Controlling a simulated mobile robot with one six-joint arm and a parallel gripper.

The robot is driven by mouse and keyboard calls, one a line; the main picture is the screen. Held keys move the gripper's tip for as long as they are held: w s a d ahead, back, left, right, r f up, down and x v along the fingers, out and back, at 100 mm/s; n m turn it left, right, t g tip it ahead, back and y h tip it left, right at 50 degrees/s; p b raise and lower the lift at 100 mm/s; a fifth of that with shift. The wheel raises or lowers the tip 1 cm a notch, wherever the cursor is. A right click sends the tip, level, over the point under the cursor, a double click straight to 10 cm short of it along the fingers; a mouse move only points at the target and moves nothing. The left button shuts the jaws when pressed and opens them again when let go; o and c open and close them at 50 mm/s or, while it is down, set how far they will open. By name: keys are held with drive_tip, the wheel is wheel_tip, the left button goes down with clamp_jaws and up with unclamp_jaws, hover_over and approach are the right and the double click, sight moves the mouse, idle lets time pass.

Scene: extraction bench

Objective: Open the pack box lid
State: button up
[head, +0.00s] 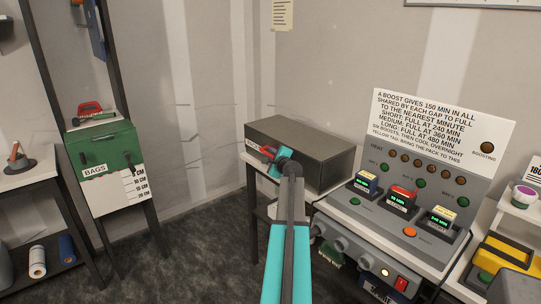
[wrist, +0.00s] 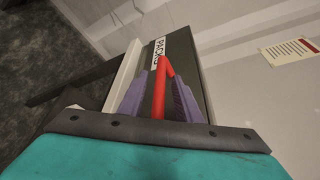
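The pack box (head: 302,150) is a long dark grey box on a stand against the back wall, its lid down. Its white PACKS label also shows in the wrist view (wrist: 159,47). A red handle (head: 268,151) is on its front, beside the label. My gripper (wrist: 161,78) is at the box front with its purple fingers on either side of the red handle (wrist: 159,95). Gaps show between handle and fingers, so it looks open around the handle, not clamped. In the head view my teal wrist partly hides the handle and fingers.
A control panel (head: 418,165) with lit timers stands close to the right of the box. A yellow device (head: 503,258) is at lower right. Open floor lies between the stands.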

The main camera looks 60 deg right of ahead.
drive_tip(key=shift+c, duration=0.4)
clamp_jaws()
drive_tip(key=shift+s+d+r, duration=0.1)
drive_tip(key=shift+d+r, duration=0.05)
drive_tip(key=shift+d, duration=0.05)
drive_tip(key=shift+a, duration=0.1)
